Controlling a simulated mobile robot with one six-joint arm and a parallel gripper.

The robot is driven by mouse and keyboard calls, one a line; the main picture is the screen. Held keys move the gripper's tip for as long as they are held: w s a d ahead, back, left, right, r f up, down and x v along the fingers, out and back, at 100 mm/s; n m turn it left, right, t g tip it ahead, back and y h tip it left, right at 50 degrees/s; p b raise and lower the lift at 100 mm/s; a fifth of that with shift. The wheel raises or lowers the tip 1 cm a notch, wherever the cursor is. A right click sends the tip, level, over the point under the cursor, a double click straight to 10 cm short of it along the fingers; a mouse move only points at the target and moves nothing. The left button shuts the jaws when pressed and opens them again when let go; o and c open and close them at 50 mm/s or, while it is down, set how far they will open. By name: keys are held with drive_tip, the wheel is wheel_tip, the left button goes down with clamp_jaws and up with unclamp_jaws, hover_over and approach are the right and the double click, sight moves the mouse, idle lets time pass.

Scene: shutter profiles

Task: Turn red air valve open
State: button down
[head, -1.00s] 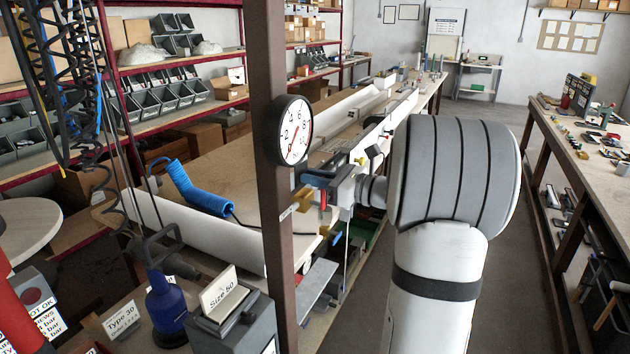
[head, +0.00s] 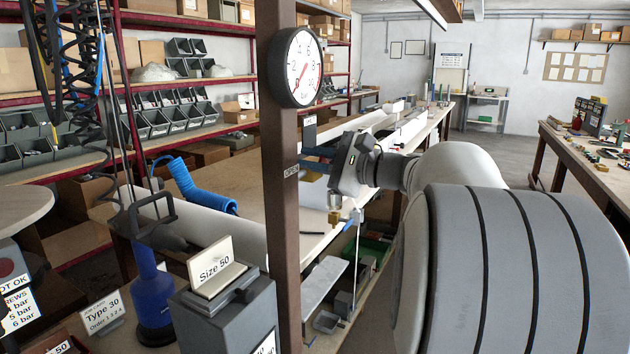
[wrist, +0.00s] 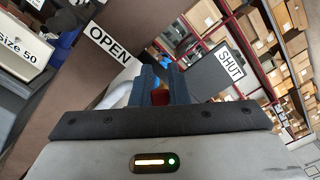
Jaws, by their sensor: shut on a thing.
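The red air valve handle (wrist: 160,97) shows as a small patch of red between the blue fingers of my gripper (wrist: 163,80) in the wrist view. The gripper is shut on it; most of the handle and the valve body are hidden. A white OPEN label (wrist: 110,46) is left of the fingers and a SHUT label (wrist: 230,63) is right of them. In the head view my gripper (head: 316,160) reaches in from the right beside the brown post (head: 283,220), which carries the OPEN label (head: 291,172). The handle cannot be made out there.
A round pressure gauge (head: 297,67) is on the post above the gripper. A grey Size 50 box (head: 222,310) and a blue tool (head: 152,295) stand left of the post. A long workbench (head: 410,150) with white profiles runs behind. The aisle floor (head: 480,150) is clear.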

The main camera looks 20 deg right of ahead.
drive_tip(key=f+n+b, duration=0.1)
drive_tip(key=b, duration=0.1)
drive_tip(key=f+n+b, duration=0.1)
drive_tip(key=n+b, duration=0.1)
drive_tip(key=b, duration=0.1)
drive_tip(key=a+f+n+b, duration=0.1)
drive_tip(key=b, duration=0.2)
drive_tip(key=shift+s+f+n, duration=0.25)
drive_tip(key=shift+s+n, duration=0.05)
drive_tip(key=shift+s, duration=0.1)
drive_tip(key=n+b, duration=0.1)
drive_tip(key=b, duration=0.1)
drive_tip(key=f+n+b, duration=0.1)
drive_tip(key=n+b, duration=0.1)
drive_tip(key=b, duration=0.1)
drive_tip(key=shift+s+a+f, duration=0.1)
drive_tip(key=c, duration=1.4)
unclamp_jaws()
drive_tip(key=v, duration=0.8)
